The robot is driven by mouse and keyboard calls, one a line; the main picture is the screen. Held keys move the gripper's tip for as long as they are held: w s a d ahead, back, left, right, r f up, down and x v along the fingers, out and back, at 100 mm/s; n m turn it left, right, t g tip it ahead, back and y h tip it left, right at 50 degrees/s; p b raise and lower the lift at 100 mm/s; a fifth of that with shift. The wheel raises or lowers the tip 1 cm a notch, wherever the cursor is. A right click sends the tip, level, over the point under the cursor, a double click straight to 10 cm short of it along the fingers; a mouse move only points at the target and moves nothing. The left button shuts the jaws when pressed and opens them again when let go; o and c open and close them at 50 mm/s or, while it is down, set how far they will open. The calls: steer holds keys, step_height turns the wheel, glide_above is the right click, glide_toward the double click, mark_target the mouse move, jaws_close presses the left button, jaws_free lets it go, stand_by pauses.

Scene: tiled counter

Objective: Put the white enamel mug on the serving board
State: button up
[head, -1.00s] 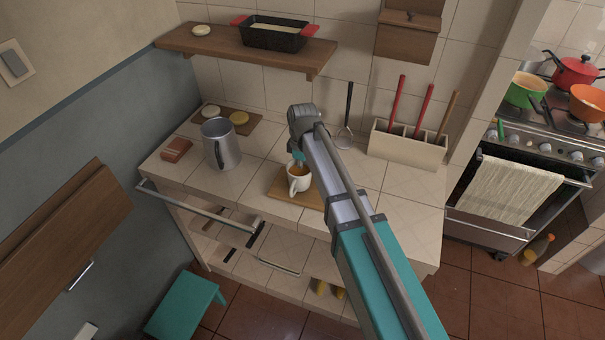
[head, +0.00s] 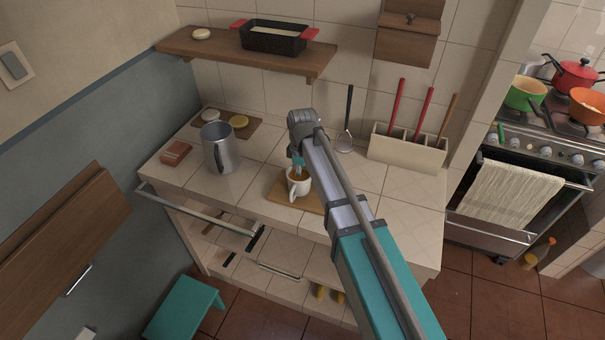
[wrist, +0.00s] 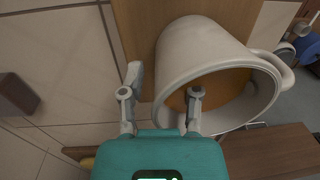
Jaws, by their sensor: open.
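My gripper (head: 297,167) is just above the mug. In the wrist view my gripper (wrist: 164,88) is open, with one finger outside the wall of the mug (wrist: 196,48) and the other over or inside its mouth. I cannot tell whether either finger touches it. The board (wrist: 138,30) shows behind the mug. The lower fingertips are hidden in the head view.
A grey metal jug (head: 220,150) stands to the left, near a reddish-brown block (head: 175,153) and a small board (head: 243,132) with round items. A utensil holder (head: 405,152) stands at the right back. The counter's front right is clear.

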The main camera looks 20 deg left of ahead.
steer(key=shift+r, duration=0.15)
step_height(320, 180, up, 12)
steer(key=w+p, duration=0.1)
steer(key=p, duration=1.1)
stand_by(1.1)
steer(key=s+d+m, duration=0.3)
steer(key=d+m, duration=0.3)
steer(key=d, duration=0.6)
steer(key=s+d+m, duration=0.4)
steer(key=d+m, duration=0.1)
steer(key=d, duration=0.8)
steer(key=s+d+m+t, duration=0.1)
steer(key=s+d+m, duration=0.2)
steer(key=d, duration=0.9)
steer(key=m, duration=0.3)
steer(key=shift+s+d+m, duration=0.25)
steer(key=shift+d+m, duration=0.05)
steer(key=shift+d, duration=0.05)
